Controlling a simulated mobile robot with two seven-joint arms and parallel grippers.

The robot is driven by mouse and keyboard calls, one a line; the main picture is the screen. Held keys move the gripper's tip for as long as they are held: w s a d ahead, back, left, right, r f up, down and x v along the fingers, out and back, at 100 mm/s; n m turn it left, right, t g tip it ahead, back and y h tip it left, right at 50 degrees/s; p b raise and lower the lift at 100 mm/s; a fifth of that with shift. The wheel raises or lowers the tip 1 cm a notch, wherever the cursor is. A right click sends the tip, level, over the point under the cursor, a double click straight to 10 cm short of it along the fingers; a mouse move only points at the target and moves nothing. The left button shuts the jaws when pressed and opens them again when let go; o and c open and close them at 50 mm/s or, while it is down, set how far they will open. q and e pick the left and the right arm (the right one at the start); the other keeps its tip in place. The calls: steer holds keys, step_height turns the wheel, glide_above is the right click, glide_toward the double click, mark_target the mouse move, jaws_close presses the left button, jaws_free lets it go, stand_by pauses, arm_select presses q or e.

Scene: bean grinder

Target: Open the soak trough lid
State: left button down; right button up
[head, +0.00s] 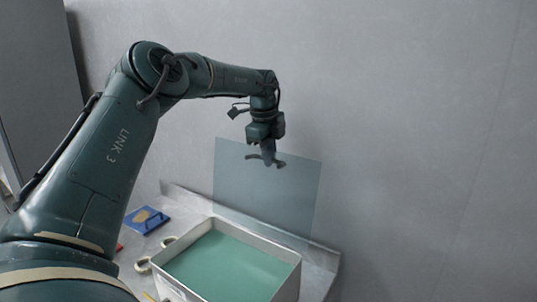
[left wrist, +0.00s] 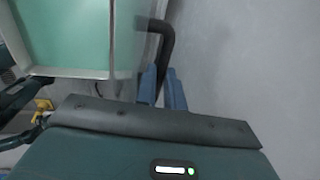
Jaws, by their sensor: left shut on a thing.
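The soak trough (head: 283,287) is a pale open-topped box with green contents, in the lower middle of the head view. Its lid (head: 290,195) is a clear bluish sheet, standing nearly upright at the trough's back edge. A dark curved handle (head: 279,164) is near the lid's top edge. My left gripper (head: 268,153) comes down from above and is shut on this handle. In the left wrist view, the blue fingers (left wrist: 165,88) are at the dark handle (left wrist: 168,38); the trough's green contents (left wrist: 75,30) show at upper left. My right gripper is out of view.
A blue packet (head: 146,220) lies on the grey counter left of the trough. Pale rounded objects (head: 143,264) sit beside the trough's left side. A grey wall (head: 420,130) stands close behind the lid. The space above the trough is clear.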

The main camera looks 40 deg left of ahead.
arm_select(q)
steer(key=c, duration=1.5)
jaws_free()
steer(key=shift+f, duration=0.35)
steer(key=shift+w+r, duration=0.1)
steer(key=shift+r, duration=0.4)
steer(key=r, duration=0.4)
steer(key=s+r, duration=0.1)
steer(key=r, duration=0.3)
steer(key=s+r, duration=0.1)
steer(key=r, duration=0.4)
steer(key=shift+s+d, duration=0.15)
steer(key=shift+s, duration=0.1)
steer(key=shift+f, duration=0.1)
